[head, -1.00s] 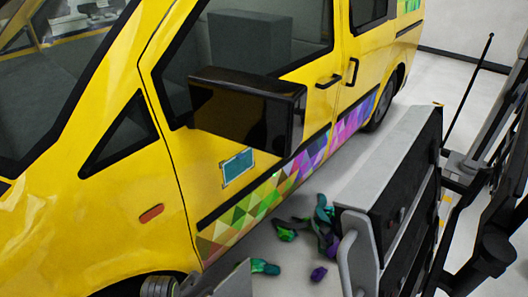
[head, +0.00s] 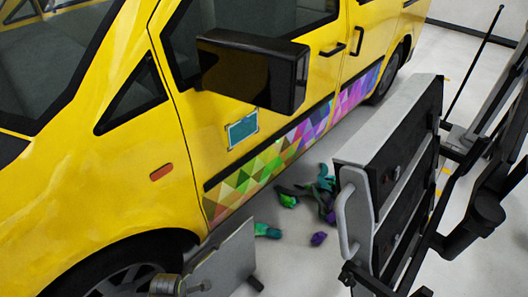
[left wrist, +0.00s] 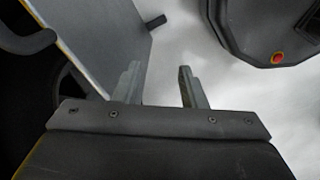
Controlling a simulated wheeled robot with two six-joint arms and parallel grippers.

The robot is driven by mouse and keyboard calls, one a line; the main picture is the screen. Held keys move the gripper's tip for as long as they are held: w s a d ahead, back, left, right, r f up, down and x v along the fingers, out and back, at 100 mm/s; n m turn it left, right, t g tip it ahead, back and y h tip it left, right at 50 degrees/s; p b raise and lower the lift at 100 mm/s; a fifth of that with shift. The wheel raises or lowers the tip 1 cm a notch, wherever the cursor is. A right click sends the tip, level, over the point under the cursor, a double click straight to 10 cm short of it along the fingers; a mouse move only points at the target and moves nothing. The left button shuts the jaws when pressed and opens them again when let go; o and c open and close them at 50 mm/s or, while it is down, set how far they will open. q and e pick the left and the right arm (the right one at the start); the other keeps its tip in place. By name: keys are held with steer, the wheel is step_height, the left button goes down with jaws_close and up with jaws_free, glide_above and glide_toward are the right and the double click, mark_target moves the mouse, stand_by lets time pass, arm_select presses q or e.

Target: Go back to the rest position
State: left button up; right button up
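My left gripper (left wrist: 158,88) shows in the left wrist view with its two fingers apart and nothing between them. Pale floor and part of a grey panel lie beyond it. I cannot make out the left gripper in the head view. My right gripper is not in view. The yellow van (head: 165,125) fills much of the head view. A teal patch (head: 243,131) sits on its door, and a multicoloured triangle-pattern wrap (head: 270,165) runs along its lower side.
A grey panel (head: 228,255) stands low beside the van's front wheel (head: 115,280). A grey cart with dark drawers (head: 390,170) stands at the right. Several green, teal and purple items (head: 318,195) lie on the floor between van and cart.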

arm_select(q)
steer(key=s+a+f+m, duration=0.3)
steer(key=s+f+m, duration=0.6)
steer(key=s, duration=0.3)
steer(key=s+a+f+m+t+y, duration=0.1)
steer(key=s+a+f+m, duration=0.2)
steer(key=s+f+m, duration=0.6)
steer(key=s+m, duration=0.3)
steer(key=s, duration=0.1)
steer(key=shift+s, duration=0.2)
steer(key=shift+w, duration=0.15)
